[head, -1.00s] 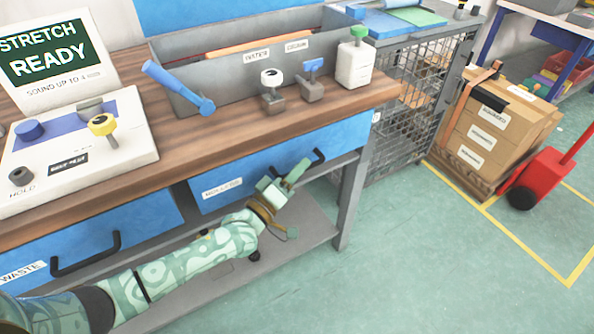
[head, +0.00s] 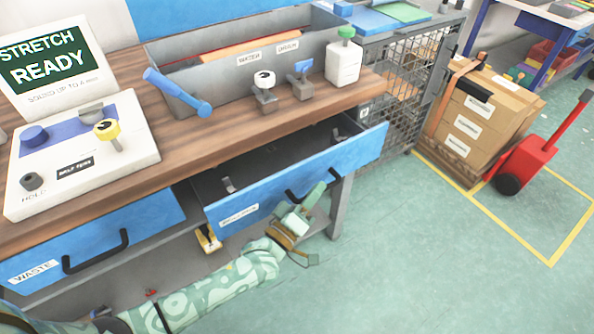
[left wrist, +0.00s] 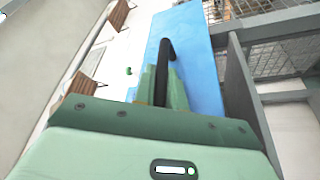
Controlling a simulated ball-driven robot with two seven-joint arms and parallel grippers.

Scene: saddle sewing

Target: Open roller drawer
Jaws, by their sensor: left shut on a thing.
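The roller drawer (head: 345,158) has a blue front with a white label and a black handle (head: 297,196). It stands pulled out from under the wooden bench, and its dark inside shows. In the left wrist view, the fingers (left wrist: 163,84) hold the black handle (left wrist: 165,55) in front of the blue drawer front (left wrist: 196,60). A small grey item (head: 228,185) lies inside the drawer at its left. My right gripper is not in view.
The closed waste drawer (head: 80,240) is at the left. A mesh cage (head: 405,100), boxes on a pallet and a red cart (head: 525,160) stand right. Floor in front is clear.

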